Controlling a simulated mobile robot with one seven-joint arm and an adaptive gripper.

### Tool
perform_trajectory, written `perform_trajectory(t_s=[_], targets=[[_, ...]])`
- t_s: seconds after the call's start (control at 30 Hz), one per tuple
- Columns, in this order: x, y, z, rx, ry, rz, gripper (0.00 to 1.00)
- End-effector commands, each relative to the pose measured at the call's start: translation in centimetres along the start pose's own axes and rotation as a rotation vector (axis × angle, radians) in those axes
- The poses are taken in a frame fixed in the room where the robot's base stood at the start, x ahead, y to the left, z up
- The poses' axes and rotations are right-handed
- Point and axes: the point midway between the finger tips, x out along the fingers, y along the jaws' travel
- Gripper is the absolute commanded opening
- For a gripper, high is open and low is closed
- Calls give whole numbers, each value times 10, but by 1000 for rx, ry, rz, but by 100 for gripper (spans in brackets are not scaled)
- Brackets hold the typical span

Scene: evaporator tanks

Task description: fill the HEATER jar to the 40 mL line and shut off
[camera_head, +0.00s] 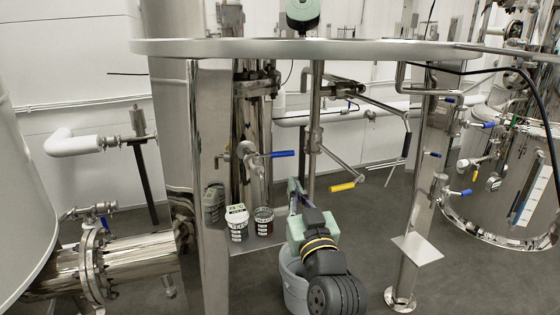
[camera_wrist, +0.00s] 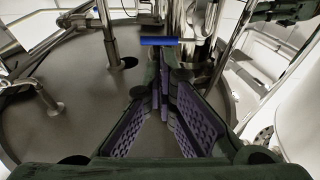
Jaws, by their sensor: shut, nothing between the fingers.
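Two small labelled jars stand side by side on a metal shelf (camera_head: 258,244) in the head view: a white-topped jar (camera_head: 237,224) and a dark-filled jar (camera_head: 263,221). Their labels are too small to read, so I cannot tell which is HEATER, nor any level. A valve with a blue lever (camera_head: 283,154) sits above them, its lever pointing right. A yellow lever (camera_head: 342,187) ends a lower pipe to the right. My gripper (camera_head: 294,188) is shut and empty, right of the jars and below the blue lever. In the wrist view my gripper (camera_wrist: 162,88) points toward a blue handle (camera_wrist: 159,41).
A polished leg (camera_head: 209,170) stands left of the jars, with what looks like jar reflections on it. Another leg (camera_head: 423,190) with a small plate stands right. A round tabletop rim (camera_head: 330,49) crosses above. A flanged pipe (camera_head: 125,262) lies at lower left.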

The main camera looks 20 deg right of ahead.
Motion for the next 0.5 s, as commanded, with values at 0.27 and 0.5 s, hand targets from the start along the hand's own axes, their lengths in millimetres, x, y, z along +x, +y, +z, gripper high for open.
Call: perform_trajectory(t_s=[0.27,0.5], targets=[[62,-2,-4,2,-1,-3,0],[91,-1,-2,2,0,-2,0]])
